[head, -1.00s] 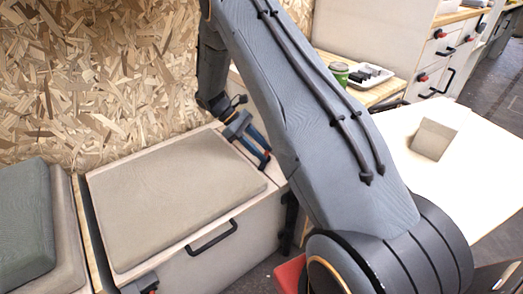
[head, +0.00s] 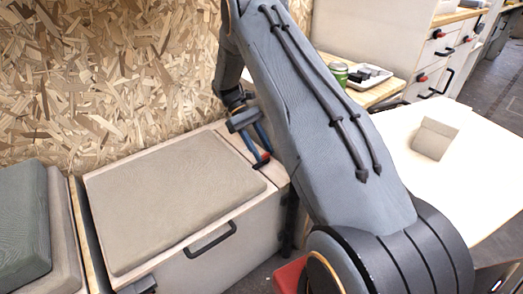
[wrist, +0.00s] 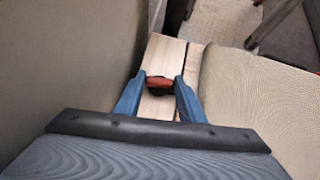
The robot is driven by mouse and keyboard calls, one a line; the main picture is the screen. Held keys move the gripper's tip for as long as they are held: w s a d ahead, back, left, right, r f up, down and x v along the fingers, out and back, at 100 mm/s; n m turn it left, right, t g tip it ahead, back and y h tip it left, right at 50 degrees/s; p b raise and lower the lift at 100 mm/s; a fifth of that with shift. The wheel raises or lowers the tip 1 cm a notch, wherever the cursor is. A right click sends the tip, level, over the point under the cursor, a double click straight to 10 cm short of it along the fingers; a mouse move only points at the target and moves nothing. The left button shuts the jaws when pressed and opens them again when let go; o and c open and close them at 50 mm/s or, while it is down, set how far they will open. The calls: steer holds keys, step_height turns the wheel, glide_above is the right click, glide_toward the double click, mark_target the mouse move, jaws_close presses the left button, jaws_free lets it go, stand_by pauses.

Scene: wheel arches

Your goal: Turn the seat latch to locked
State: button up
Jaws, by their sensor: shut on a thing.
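The seat latch (wrist: 160,83) shows in the wrist view as a small red piece with a dark part under it, on a pale wooden strip beside the tan seat cushion. My gripper (wrist: 158,82) has one blue finger on each side of it and is shut on it. In the head view the red latch (head: 262,160) shows between the fingertips of my gripper (head: 261,157), at the right end of the seat box. The fingers hide part of the latch, and I cannot tell its exact angle.
The tan cushion (head: 180,200) lies on a pale box with a black handle (head: 209,240). A chipboard wall (head: 100,80) stands behind. A green cushion (head: 22,225) is at the left. A white table (head: 400,150) with a beige block (head: 434,139) is at the right.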

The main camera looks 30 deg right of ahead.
steer(key=o, duration=1)
steer(key=shift+o, duration=0.2)
steer(key=v, duration=0.7)
steer(key=shift+w+r, duration=0.25)
steer(key=shift+r, duration=0.05)
steer(key=shift+a, duration=0.1)
